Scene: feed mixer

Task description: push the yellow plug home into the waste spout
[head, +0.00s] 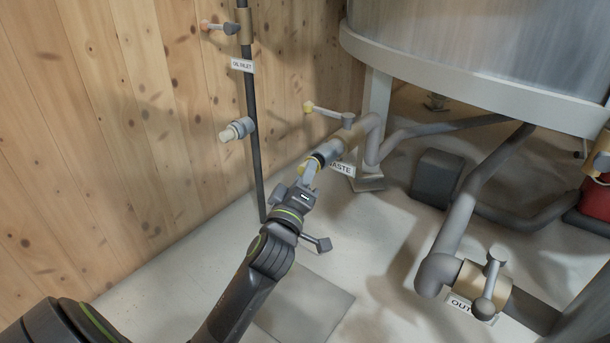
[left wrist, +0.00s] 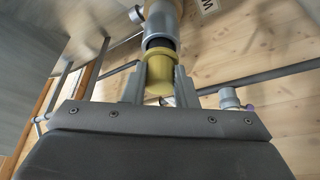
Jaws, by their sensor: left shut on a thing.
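The yellow plug (left wrist: 159,76) is between the fingers of my left gripper (left wrist: 158,88), which is shut on it. The grey waste spout (left wrist: 160,24) is directly in front of the plug in the left wrist view. The plug's front end is at the spout mouth, roughly in line with it. A dark band shows between them; I cannot tell how deep the plug sits. In the head view my left gripper (head: 309,175) reaches the spout (head: 329,151) beside the WASTE label (head: 341,169), and only a sliver of the plug (head: 318,160) shows. My right gripper is not in view.
A dark upright pipe with a side fitting (head: 237,129) stands left, before the wooden wall (head: 130,110). The large tank (head: 480,50) is above right. An outlet valve (head: 484,286) is lower right.

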